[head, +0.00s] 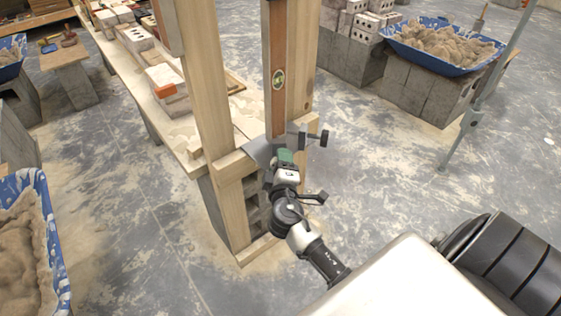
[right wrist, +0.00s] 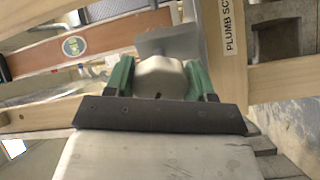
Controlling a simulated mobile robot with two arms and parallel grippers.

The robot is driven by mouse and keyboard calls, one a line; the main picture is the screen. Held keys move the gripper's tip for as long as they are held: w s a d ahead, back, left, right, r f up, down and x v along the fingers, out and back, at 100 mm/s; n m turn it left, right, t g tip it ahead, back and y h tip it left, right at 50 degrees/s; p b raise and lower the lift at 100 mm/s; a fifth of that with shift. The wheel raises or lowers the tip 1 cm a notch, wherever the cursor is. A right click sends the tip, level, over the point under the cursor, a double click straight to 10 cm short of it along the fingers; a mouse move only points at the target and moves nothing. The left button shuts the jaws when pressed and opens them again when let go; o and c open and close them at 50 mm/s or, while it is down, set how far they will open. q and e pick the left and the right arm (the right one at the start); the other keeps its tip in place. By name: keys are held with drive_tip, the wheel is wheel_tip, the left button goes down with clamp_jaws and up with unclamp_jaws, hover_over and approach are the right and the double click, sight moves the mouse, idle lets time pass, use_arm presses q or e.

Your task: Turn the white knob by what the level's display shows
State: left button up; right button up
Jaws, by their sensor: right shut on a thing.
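The level (head: 276,40) is a long reddish-brown bar standing upright against a wooden post. Its round display (head: 279,79) has a pale and green face, too small to read. In the right wrist view the level (right wrist: 110,38) lies across the upper left, with the display (right wrist: 74,46) on it. My right gripper (head: 285,158) is at the foot of the post, its green fingers shut on the white knob (right wrist: 160,78). The knob is hidden in the head view. A label beginning "PLUMB SC" (right wrist: 232,35) is beside it. My left gripper is out of view.
A grey metal plate (head: 262,152) and a dark handle-like part (head: 313,137) are close around the gripper. A long plank bench (head: 180,130) with bricks runs behind the frame. Blue tubs of mortar (head: 440,45) stand left and right. The floor between is open.

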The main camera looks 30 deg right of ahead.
drive_tip(key=n+p, duration=0.2)
drive_tip(key=n, duration=0.5)
drive_tip(key=shift+r+p, duration=0.1)
drive_tip(key=shift+p, duration=0.3)
drive_tip(key=n+p, duration=0.1)
drive_tip(key=n, duration=0.3)
drive_tip(key=shift+p, duration=0.4)
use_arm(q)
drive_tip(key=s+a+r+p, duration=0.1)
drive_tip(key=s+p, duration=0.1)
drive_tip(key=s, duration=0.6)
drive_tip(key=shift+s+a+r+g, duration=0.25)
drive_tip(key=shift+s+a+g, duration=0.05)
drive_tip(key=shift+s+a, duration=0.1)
use_arm(e)
drive_tip(key=shift+n, duration=2.1)
drive_tip(key=shift+f, duration=0.2)
drive_tip(key=o, duration=0.9)
drive_tip(key=shift+s, duration=0.1)
